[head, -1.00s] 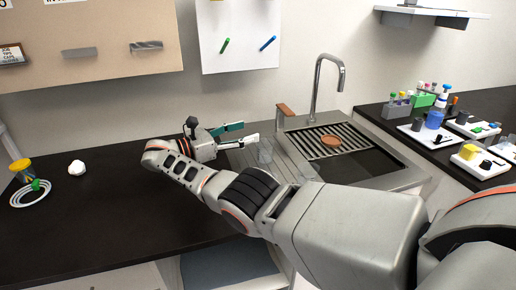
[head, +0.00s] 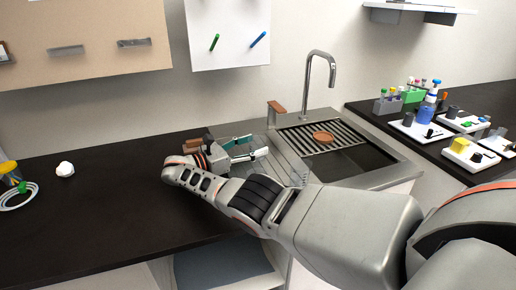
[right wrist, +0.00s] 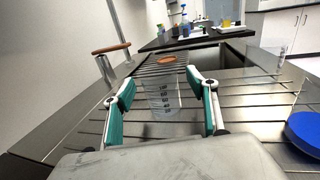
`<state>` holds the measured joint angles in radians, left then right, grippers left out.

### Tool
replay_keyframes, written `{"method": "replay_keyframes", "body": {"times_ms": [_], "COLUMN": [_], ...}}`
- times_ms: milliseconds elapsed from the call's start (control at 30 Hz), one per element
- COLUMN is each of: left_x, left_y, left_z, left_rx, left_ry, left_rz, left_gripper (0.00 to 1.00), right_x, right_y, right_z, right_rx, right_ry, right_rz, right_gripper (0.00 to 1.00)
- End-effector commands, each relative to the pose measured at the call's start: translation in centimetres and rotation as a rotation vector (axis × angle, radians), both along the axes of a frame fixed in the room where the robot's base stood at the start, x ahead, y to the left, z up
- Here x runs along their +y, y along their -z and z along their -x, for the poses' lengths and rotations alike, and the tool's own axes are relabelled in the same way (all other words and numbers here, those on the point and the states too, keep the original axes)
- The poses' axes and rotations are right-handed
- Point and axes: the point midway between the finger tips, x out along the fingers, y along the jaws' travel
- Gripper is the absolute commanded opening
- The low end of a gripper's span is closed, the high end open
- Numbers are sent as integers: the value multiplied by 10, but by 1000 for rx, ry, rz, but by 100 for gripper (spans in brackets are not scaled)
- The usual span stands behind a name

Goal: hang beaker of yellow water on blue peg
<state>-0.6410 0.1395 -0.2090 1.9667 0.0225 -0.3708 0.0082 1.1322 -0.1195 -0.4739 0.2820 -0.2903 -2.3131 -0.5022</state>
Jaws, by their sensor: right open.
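My right gripper (head: 250,148) is low over the ribbed drainboard beside the sink. In the right wrist view its two green-padded fingers (right wrist: 160,103) are apart. A clear beaker with dark graduation marks (right wrist: 162,98) stands upright between and slightly beyond them; I cannot see a grip on it. No yellow water shows clearly in this beaker. The blue peg (head: 258,39) is on the white wall board (head: 230,15), right of the green peg (head: 214,42). Both pegs are empty. My left gripper is out of view.
The sink (head: 350,160) with a tall faucet (head: 318,54) is right of the gripper. A round brown item (head: 323,137) lies on its rack. A blue disc (right wrist: 305,132) is at the wrist view's right. Yellow-topped container (head: 10,173) stands far left.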

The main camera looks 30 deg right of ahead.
Motion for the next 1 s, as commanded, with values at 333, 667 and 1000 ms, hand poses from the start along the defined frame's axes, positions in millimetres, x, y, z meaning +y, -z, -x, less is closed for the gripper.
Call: {"method": "replay_keyframes", "body": {"times_ms": [333,667,1000], "left_x": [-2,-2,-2], "left_y": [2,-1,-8], "left_z": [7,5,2], "left_rx": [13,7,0], "left_ry": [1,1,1], "left_rz": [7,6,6], "left_gripper": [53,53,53], "right_x": [-14,-14,-14], "right_y": [2,1,-6], "right_z": [0,0,0], "right_rx": [3,2,0], "right_ry": [-1,-1,-1], "right_rz": [0,0,0], "right_gripper": [58,21,20]}}
